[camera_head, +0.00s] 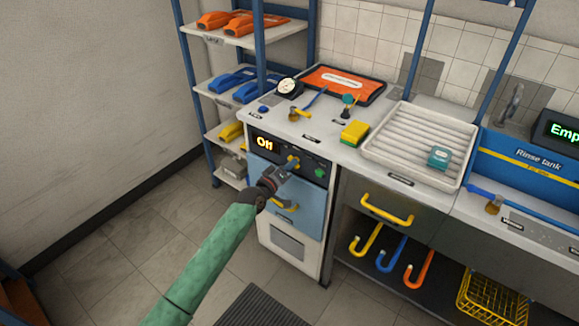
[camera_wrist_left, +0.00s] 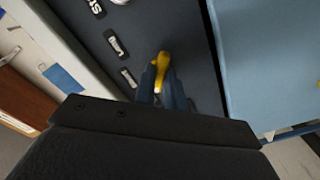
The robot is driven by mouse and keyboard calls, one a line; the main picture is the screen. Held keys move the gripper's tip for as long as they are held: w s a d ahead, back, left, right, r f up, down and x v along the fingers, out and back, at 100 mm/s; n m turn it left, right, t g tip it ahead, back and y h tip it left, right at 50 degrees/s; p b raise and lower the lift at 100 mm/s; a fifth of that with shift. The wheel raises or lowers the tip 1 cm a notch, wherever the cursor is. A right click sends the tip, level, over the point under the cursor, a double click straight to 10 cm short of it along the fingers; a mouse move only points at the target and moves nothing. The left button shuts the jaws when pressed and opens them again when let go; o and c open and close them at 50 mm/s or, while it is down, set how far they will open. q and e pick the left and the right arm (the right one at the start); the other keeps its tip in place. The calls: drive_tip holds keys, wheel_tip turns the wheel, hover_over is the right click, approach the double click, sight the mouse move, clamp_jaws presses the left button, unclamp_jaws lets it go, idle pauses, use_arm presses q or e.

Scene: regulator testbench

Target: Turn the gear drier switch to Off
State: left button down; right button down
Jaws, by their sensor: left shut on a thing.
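The gear drier is the blue-fronted cabinet (camera_head: 284,192) under the counter. The yellow switch (camera_head: 293,161) sits on this panel and also shows in the left wrist view (camera_wrist_left: 162,62). My left gripper (camera_head: 288,168) reaches up to the panel from the lower left. In the wrist view its two fingers (camera_wrist_left: 163,84) are closed around the yellow switch, which shows at and beyond their tips. The fingers partly hide the switch. My right gripper is in neither view.
A green button (camera_head: 320,172) is right of the switch. A yellow drawer handle (camera_head: 285,206) lies below my gripper. On the counter are a gauge (camera_head: 287,88), a yellow-green sponge (camera_head: 354,133) and a white drain tray (camera_head: 408,155).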

use_arm(q)
drive_tip(key=c, duration=1.5)
unclamp_jaws()
drive_tip(key=shift+o, duration=0.2)
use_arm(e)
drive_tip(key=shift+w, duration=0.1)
